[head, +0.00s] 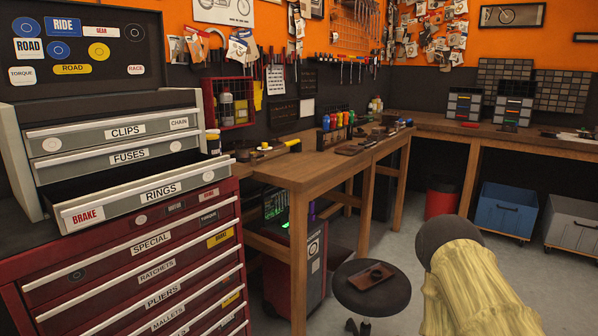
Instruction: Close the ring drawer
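The ring drawer (125,206) is in the grey upper tool chest at the left of the head view. My gripper is not in view, and nothing is seen touching the ring drawer.
A red cabinet (105,258) with several labelled drawers stands below the chest. A wooden workbench (315,168) begins just right of it. A dark round stool (352,301) with a small tray stands on the floor. Grey floor shows between the stool and the bench.

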